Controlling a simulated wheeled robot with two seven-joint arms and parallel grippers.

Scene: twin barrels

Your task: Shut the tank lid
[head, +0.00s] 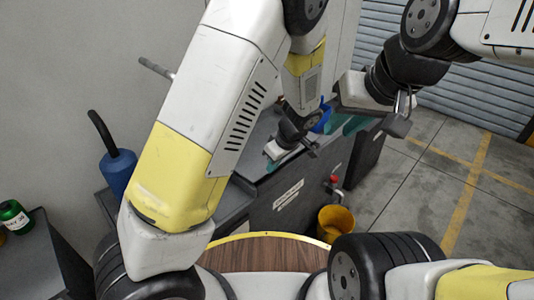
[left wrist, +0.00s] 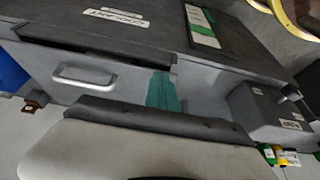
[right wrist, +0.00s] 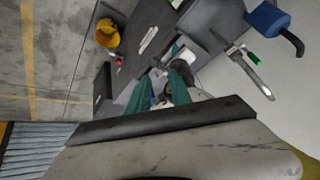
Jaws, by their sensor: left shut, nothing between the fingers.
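The dark grey tank body (head: 262,215) with a white label stands ahead in the head view. In the left wrist view a dark flat top (left wrist: 60,28), labelled COOLANT, sits above a grey panel with a U-shaped handle (left wrist: 85,76). Whether this top is the lid, and how far it is open, I cannot tell. My left gripper (head: 272,160) is at the tank in the head view; its teal fingers are together and empty in front of the grey panel. My right gripper (head: 347,125) is above and to the right of it, fingers apart and empty.
A yellow bucket (head: 337,222) stands by a red-knobbed tap (head: 335,181). A blue can (head: 118,172) with a black handle is at the left. A green bottle (head: 13,216) stands on a grey surface. A grey bar (head: 157,67) juts out beside my left arm. Right floor is clear.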

